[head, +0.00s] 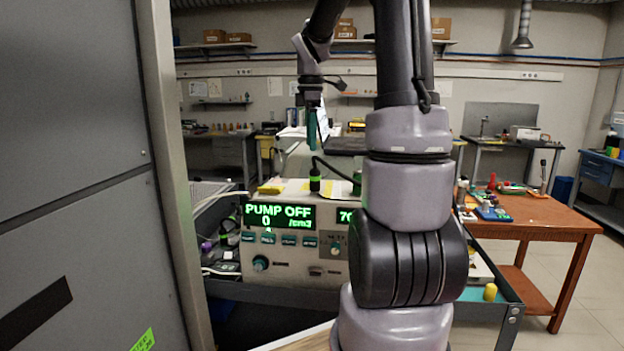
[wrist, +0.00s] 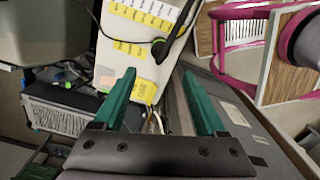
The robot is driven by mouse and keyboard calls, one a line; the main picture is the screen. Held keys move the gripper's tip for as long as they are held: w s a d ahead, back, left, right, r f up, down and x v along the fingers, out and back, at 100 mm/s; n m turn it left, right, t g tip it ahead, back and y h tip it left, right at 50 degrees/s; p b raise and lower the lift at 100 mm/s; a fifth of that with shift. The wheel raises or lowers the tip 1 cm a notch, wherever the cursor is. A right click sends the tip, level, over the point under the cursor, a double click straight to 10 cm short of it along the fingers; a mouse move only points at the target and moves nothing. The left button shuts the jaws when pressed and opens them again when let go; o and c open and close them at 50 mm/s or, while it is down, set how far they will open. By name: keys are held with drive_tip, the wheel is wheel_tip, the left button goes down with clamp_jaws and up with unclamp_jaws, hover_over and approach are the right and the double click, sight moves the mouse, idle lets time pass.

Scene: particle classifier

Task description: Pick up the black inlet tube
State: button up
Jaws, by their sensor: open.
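The black inlet tube (head: 315,182) stands on top of the white particle classifier (head: 290,235), with a green band around it and a black hose curving off to the right.
The classifier's display reads PUMP OFF. It sits on a cart (head: 515,308) whose edge shows at right. A tall grey cabinet (head: 75,170) fills the left side. An orange-brown table (head: 545,218) with small tools stands at right.

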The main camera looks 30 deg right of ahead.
sight(314, 169)
wheel_tip(314, 169, down, 4)
drive_tip(key=shift+r, duration=0.2)
drive_tip(key=shift+s+d+f, duration=0.1)
drive_tip(key=shift+d+f, duration=0.1)
drive_tip(key=shift+f, duration=1.2)
drive_tip(key=shift+d+f, duration=0.15)
drive_tip(key=shift+f, duration=1.2)
clamp_jaws()
wheel_tip(314, 169, up, 10)
drive_tip(key=shift+r, duration=0.1)
